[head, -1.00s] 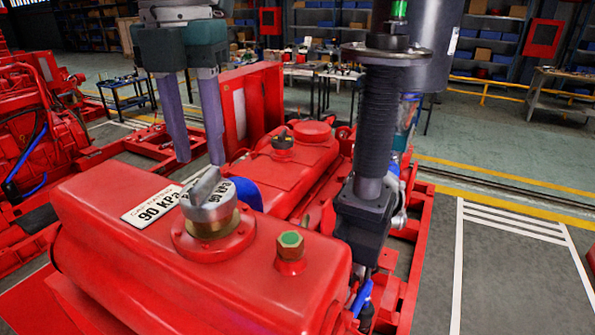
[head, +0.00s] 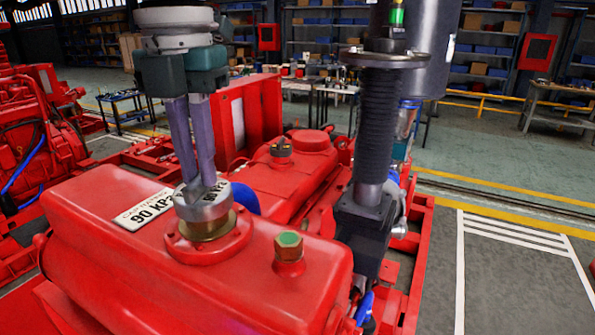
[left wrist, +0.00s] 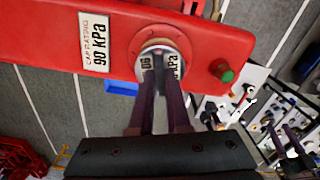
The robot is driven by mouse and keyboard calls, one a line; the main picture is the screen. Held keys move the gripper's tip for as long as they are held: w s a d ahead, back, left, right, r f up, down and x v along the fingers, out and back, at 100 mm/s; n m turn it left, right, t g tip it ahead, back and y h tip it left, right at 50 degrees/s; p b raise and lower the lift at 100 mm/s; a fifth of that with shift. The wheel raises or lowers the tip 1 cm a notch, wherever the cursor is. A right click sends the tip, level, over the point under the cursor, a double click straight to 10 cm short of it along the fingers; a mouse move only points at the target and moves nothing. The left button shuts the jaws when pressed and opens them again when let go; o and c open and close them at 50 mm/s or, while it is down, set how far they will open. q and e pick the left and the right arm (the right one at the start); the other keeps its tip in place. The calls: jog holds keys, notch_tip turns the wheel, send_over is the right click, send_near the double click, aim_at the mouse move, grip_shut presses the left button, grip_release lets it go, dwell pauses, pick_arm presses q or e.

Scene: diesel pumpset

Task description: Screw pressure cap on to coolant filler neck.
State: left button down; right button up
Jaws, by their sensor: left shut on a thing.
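The silver pressure cap (head: 203,203) with its raised grip bar sits on the brass coolant filler neck (head: 207,228) on top of the red tank (head: 130,250). It looks level, but I cannot tell how far its thread is engaged. My left gripper (head: 203,187) points down from above, its purple fingers shut on the cap's grip bar. In the left wrist view the fingers meet the cap (left wrist: 151,50) at its middle, and they hide part of its lettering. Small dark purple finger-like shapes at the lower right of that view may be my right gripper (left wrist: 283,137), too small to judge.
A brass plug with a green top (head: 288,245) stands right of the neck. A "90 kPa" plate (head: 146,210) lies left of the cap. A dark ribbed upright pipe (head: 375,130) rises at the right. A blue hose (head: 243,197) is behind the cap.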

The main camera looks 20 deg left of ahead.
dwell(0.3)
pick_arm(q)
jog(key=shift+f+m+b, duration=0.2)
jog(key=shift+m+b, duration=0.4)
jog(key=shift+m, duration=0.5)
jog(key=m+b, duration=0.1)
jog(key=m, duration=0.2)
jog(key=shift+m, duration=0.3)
jog(key=m, duration=0.3)
jog(key=shift+r+b, duration=0.2)
jog(key=shift+b, duration=0.15)
